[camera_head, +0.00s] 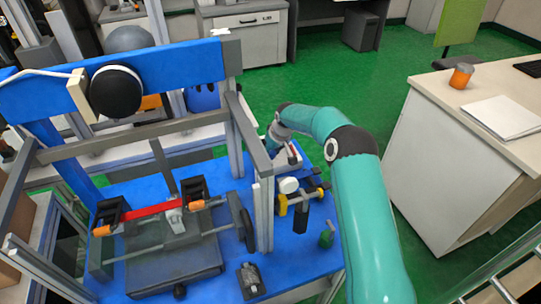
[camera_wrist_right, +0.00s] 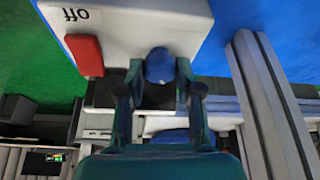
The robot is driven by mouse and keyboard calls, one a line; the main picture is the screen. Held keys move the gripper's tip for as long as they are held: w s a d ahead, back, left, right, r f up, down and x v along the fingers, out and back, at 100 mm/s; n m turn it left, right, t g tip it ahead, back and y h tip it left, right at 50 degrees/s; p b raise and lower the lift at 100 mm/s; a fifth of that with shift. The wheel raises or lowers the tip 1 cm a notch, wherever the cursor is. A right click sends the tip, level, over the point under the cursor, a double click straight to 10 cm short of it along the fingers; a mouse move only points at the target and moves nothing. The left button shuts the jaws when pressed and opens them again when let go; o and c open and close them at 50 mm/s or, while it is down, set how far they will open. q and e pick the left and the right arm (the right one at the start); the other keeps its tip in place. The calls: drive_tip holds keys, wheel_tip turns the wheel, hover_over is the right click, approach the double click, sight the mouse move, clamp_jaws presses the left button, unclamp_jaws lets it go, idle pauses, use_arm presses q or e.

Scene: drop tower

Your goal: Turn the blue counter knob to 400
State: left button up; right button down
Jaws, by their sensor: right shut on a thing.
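The blue counter knob (camera_wrist_right: 159,65) is round and sits on the face of a white box (camera_wrist_right: 140,22) in the right wrist view. My right gripper (camera_wrist_right: 160,84) has its two fingers on either side of the knob and is shut on it. The box also carries a red rocker switch (camera_wrist_right: 85,55) and an upside-down "off" label. In the head view my right arm reaches over the blue table's right side, and its gripper end is small and partly hidden there. No counter reading can be made out. My left gripper is not in view.
The drop tower's grey metal frame (camera_head: 246,135) stands just left of my right arm, on the blue table (camera_head: 290,262). A white counter (camera_head: 450,160) is at the right, with open green floor between.

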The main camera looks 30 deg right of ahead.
drive_tip(key=m+h+b, duration=0.1)
drive_tip(key=m+b, duration=0.1)
drive_tip(key=m, duration=0.1)
drive_tip(key=shift+w+a+f, duration=0.1)
drive_tip(key=shift+m+h+b, duration=0.4)
drive_tip(key=shift+m+b, duration=0.5)
drive_tip(key=c, duration=0.8)
unclamp_jaws()
